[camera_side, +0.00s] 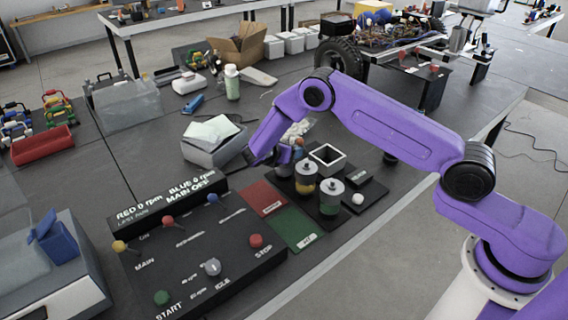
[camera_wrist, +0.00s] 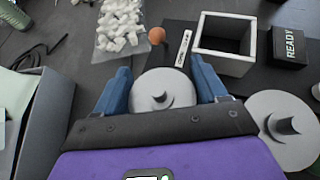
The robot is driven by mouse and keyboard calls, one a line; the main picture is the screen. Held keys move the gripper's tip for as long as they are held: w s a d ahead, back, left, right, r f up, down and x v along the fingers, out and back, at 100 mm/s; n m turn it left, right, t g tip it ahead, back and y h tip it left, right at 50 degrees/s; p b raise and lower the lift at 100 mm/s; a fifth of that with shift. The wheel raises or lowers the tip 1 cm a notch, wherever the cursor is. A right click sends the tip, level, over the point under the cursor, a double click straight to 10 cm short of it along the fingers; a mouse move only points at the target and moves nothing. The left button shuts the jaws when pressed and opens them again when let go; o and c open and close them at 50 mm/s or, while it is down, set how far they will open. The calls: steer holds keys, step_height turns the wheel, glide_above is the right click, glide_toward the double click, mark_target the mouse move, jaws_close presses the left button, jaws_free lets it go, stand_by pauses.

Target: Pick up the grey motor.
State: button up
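A square white-rimmed box (camera_side: 327,158) stands right behind the motors, with a black READY block (camera_wrist: 290,47) beside it. A white ball (camera_side: 358,198) lies to the right. Red (camera_side: 263,199) and green (camera_side: 292,229) pads and a control panel (camera_side: 190,250) are left.

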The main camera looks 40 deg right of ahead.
steer(key=shift+r, duration=0.1)
jaws_close()
steer(key=shift+r, duration=0.1)
